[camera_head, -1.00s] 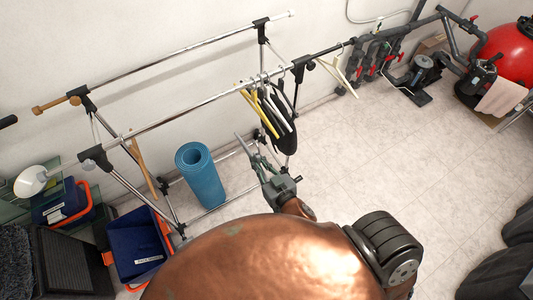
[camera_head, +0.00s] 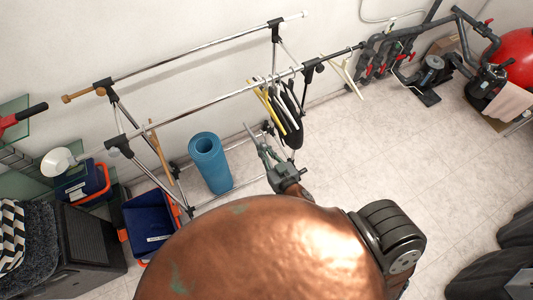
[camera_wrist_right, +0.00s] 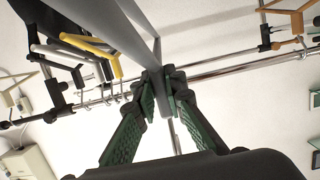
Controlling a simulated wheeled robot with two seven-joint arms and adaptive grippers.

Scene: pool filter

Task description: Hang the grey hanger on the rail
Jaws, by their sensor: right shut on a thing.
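The grey hanger (camera_wrist_right: 120,28) is in my right gripper (camera_wrist_right: 167,80), which is shut on it. In the right wrist view it crosses large and close from the top. In the head view my right gripper (camera_head: 269,160) is below the rail, left of the hung hangers, and a thin part of the grey hanger (camera_head: 250,132) sticks out up and left. The chrome rail (camera_head: 190,109) runs behind; it also shows in the right wrist view (camera_wrist_right: 230,69). The hanger's hook is not clear, and I see no contact with the rail. My left gripper is not in view.
Yellow, white and black hangers (camera_head: 278,105) hang on the rail just right of my gripper. A wooden hanger (camera_head: 158,145) hangs at the left. A blue rolled mat (camera_head: 212,170) and blue crate (camera_head: 145,225) stand below. The rail between the wooden and yellow hangers is clear.

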